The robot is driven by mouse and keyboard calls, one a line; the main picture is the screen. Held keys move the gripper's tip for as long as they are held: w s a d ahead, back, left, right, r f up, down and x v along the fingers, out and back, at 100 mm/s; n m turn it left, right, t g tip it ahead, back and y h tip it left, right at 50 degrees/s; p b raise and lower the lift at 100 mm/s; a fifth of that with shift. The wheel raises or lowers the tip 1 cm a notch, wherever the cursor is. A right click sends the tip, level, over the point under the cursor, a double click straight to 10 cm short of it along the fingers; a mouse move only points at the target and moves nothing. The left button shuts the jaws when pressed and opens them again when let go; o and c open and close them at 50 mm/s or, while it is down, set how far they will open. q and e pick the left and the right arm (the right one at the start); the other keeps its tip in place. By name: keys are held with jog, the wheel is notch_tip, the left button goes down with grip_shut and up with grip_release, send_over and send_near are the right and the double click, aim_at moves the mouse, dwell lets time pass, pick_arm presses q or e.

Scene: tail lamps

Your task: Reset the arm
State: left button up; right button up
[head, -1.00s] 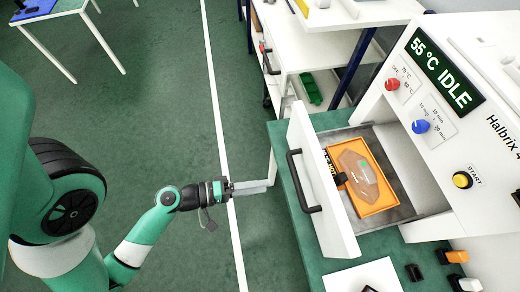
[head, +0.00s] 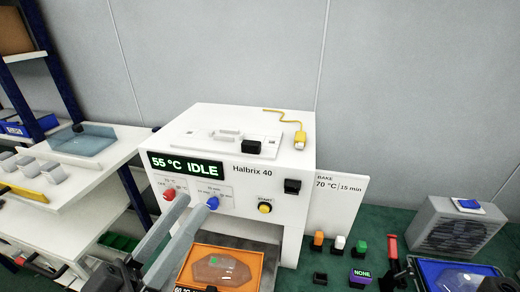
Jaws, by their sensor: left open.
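My left gripper (head: 194,203) comes in from the bottom left. Its two long grey fingers are spread apart with nothing between them, and in the picture they overlap the oven's front near the red and blue knobs. I cannot tell how far they are from it. The white Halbrix 40 oven (head: 238,175) reads 55 °C IDLE. Below its front, an orange tray (head: 188,272) holds a clear lamp lens (head: 215,268). The gripper's fingers pass just left of the tray.
A white shelf unit (head: 75,200) stands at the left. Right of the oven are a white BAKE card (head: 338,195), several small coloured blocks on the green bench, a red-handled tool (head: 392,247), a grey fan box (head: 455,232) and a blue tray (head: 425,270).

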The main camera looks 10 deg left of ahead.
pick_arm(q)
jog(key=s+r+m+t+y, duration=0.1)
jog(key=s+r+t, duration=0.1)
jog(key=r, duration=0.6)
jog(key=s+r+m+t+y, duration=0.1)
jog(key=s+r+t, duration=0.15)
jog(key=r, duration=0.55)
jog(key=a+r+n+t+y, duration=0.3)
jog(key=a+y, duration=0.3)
jog(key=y, duration=0.2)
notch_tip(320, 180, up, 29)
jog(key=p, duration=3)
notch_tip(320, 180, down, 35)
jog(key=b, duration=3.4)
jog(key=shift+d+h, duration=0.3)
jog(key=shift+h, duration=0.1)
jog(key=shift+o, duration=0.3)
